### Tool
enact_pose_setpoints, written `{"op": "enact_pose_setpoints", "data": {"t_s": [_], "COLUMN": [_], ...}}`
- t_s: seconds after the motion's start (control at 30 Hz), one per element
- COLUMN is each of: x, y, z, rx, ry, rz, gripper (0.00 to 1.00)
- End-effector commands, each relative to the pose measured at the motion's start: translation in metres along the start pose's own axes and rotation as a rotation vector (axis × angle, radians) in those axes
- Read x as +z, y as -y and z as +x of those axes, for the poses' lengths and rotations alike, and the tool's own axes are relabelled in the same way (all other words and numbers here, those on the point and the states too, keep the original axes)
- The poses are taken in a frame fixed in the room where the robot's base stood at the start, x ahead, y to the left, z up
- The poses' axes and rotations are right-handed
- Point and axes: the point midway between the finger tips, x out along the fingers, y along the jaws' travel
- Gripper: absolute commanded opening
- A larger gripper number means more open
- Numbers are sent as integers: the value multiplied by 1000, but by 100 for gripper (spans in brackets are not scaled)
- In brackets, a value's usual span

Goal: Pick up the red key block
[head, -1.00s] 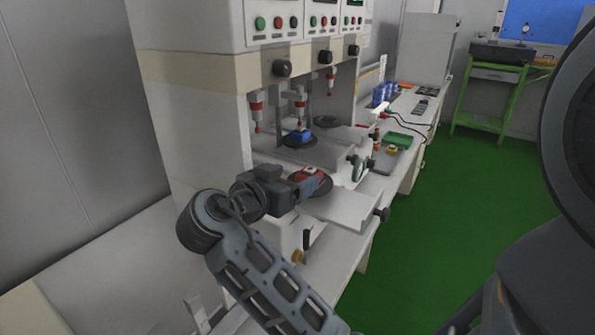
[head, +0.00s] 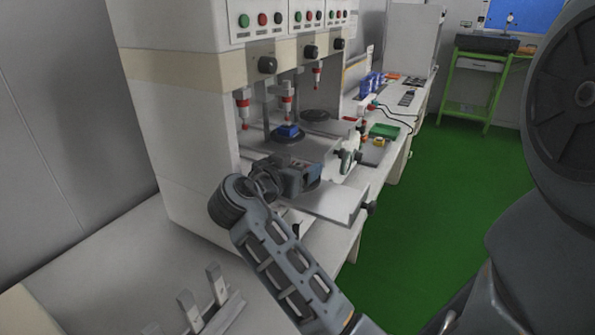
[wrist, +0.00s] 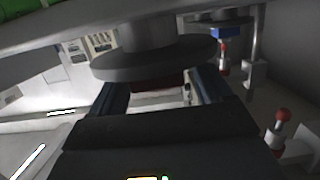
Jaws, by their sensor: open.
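The red key block (wrist: 158,86) shows in the wrist view as a dark red strip against a dark round plate (wrist: 150,66). This view looks upside down, so the block appears below the plate. The block lies between the two fingers of my gripper (wrist: 158,90), which stand apart on either side of it. I cannot tell whether either finger touches it. In the head view my gripper (head: 302,178) is over the front tray of the press machine and hides the red block.
A blue block (head: 287,131) sits on another round plate behind my gripper, under a red-tipped plunger (head: 287,105). Red-tipped plungers also show in the wrist view (wrist: 223,60). A green tray (head: 384,131) lies to the right. The front tray (head: 335,203) has bare room.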

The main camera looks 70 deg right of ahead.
Motion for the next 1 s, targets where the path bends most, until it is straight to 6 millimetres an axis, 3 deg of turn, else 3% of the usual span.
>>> {"op": "enact_pose_setpoints", "data": {"t_s": [0.1,0.7,1.0], "x": [0,0,-3], "y": [0,0,0], "z": [0,0,-1], "rx": [0,0,-1], "ry": [0,-1,-2], "rz": [0,0,1], "gripper": [77,21,21]}}
